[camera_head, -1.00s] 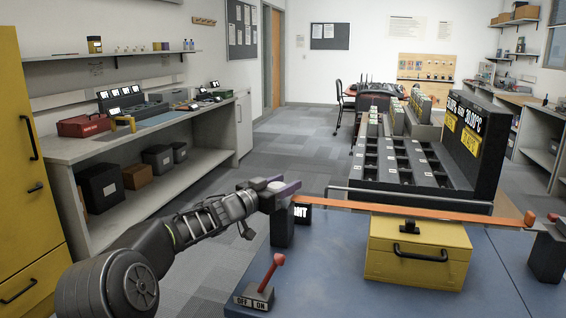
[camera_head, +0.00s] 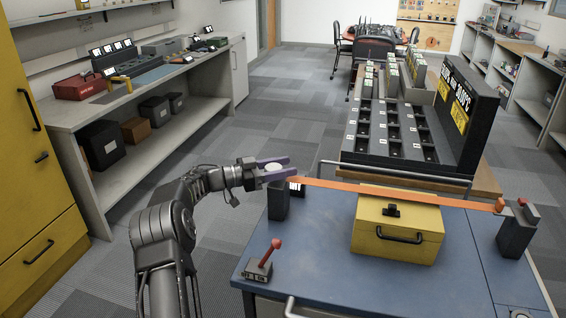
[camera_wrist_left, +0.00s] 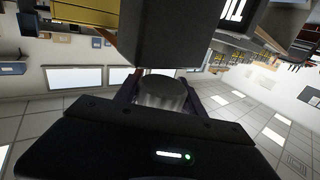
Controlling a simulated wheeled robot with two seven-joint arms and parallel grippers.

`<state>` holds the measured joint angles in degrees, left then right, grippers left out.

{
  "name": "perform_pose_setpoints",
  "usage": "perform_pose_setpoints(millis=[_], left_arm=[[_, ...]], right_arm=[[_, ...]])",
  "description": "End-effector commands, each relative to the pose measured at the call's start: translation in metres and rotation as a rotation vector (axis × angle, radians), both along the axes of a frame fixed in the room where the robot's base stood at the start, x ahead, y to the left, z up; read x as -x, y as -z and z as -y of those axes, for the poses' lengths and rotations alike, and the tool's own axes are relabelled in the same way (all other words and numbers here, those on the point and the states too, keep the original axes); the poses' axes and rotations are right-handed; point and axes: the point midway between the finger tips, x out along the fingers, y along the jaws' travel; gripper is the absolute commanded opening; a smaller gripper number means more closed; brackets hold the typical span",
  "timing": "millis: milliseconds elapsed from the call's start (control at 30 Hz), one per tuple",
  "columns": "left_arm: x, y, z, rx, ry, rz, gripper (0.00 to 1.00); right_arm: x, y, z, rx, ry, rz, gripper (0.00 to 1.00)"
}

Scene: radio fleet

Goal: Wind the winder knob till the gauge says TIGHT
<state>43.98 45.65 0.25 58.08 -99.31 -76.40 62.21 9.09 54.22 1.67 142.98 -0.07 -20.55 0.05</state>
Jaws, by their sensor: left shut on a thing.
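The winder knob (camera_wrist_left: 160,95) is a ribbed grey cylinder in the left wrist view, between my left gripper's fingers. My left gripper (camera_head: 278,167) is shut on it, above the dark left post (camera_head: 278,201) at the bench's back left corner. In the head view its purple fingers flank the pale round knob top. The gauge (camera_head: 297,188) is a small black sign with white letters beside the post; it is partly hidden and I cannot read its word. An orange band (camera_head: 400,192) runs from the left post to the dark right post (camera_head: 516,232). My right gripper is not in view.
A yellow box (camera_head: 385,240) with a black handle stands under the band on the blue bench (camera_head: 330,265). A red lever switch (camera_head: 262,262) stands at the front left. A black slotted rack (camera_head: 390,130) is behind. Open floor lies left of the bench.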

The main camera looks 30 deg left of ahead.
Motion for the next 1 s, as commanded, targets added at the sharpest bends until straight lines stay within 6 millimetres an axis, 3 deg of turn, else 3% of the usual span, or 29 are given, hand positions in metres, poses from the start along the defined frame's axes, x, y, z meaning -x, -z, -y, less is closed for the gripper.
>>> perform_pose_setpoints(millis=[367, 400, 633, 1000], left_arm=[[0.0000, 0.0005, 0.0010, 0.001, 0.006, 0.001, 0.06], [0.0000, 0.0005, 0.0010, 0.001, 0.006, 0.001, 0.50], [-0.0001, 0.0001, 0.0006, 0.001, 0.005, 0.001, 0.68], [0.0047, 0.0003, -0.0036, -0.001, 0.004, 0.001, 0.68]], right_arm=[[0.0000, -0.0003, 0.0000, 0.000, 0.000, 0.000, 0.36], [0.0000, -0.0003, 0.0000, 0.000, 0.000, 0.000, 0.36], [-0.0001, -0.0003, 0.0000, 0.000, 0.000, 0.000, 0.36], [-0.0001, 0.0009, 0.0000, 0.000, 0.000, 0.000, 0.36]])
